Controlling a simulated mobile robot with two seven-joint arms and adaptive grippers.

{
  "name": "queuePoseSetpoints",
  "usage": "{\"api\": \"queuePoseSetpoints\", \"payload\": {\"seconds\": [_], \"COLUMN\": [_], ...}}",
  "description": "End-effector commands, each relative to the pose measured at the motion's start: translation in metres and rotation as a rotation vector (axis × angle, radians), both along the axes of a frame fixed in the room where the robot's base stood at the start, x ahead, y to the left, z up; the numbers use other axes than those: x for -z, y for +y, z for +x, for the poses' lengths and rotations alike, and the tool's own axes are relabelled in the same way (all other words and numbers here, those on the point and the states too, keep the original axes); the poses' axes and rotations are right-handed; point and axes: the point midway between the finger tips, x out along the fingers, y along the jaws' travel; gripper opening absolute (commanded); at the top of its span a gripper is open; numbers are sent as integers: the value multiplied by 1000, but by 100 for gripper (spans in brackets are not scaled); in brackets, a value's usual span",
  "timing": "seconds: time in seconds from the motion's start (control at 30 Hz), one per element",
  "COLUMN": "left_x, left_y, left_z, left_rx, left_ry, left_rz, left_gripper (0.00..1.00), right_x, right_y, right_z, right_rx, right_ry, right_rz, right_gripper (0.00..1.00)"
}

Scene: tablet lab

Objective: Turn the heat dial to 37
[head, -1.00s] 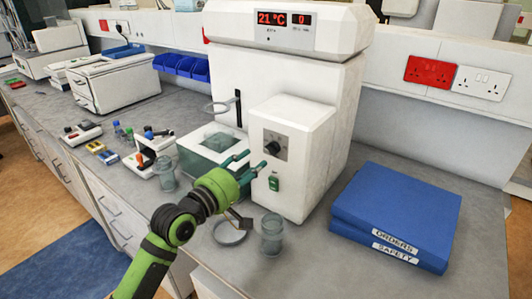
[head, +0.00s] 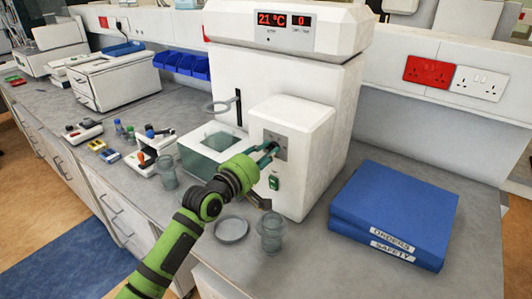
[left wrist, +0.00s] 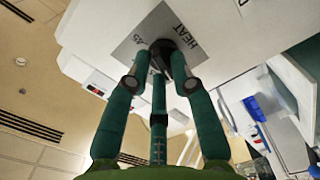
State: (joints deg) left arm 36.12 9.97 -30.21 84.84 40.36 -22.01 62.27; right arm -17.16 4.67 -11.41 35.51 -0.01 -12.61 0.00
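The heat dial (left wrist: 163,55) is a dark knob on a grey plate marked HEAT, on the front of the white machine's lower box (head: 292,125). My left gripper (head: 266,154) is at this plate. In the left wrist view its green fingers (left wrist: 161,68) stand around the dial, with their tips close beside it; firm contact cannot be made out. The dial is mostly hidden by the fingers in the head view. The red display (head: 271,19) reads 21 °C, and a second display (head: 301,20) reads 0. My right gripper is not in view.
A green switch (head: 273,182) sits below the dial. Blue binders (head: 395,212) lie to the right. A clear-topped bath (head: 213,147) is left of the box.

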Motion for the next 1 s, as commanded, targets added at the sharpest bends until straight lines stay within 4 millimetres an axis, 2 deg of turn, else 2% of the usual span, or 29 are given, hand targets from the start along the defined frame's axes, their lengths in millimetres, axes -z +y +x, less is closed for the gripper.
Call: {"api": "queuePoseSetpoints", "payload": {"seconds": [0.53,1.0], "left_x": [1,2], "left_y": [0,-1], "left_z": [0,-1], "left_rx": [0,1], "left_ry": [-41,-267], "left_rz": [56,367], "left_gripper": [0,0], "right_x": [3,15], "right_y": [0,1], "right_z": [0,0], "right_rx": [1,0], "right_ry": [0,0], "right_rz": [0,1], "right_gripper": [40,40]}}
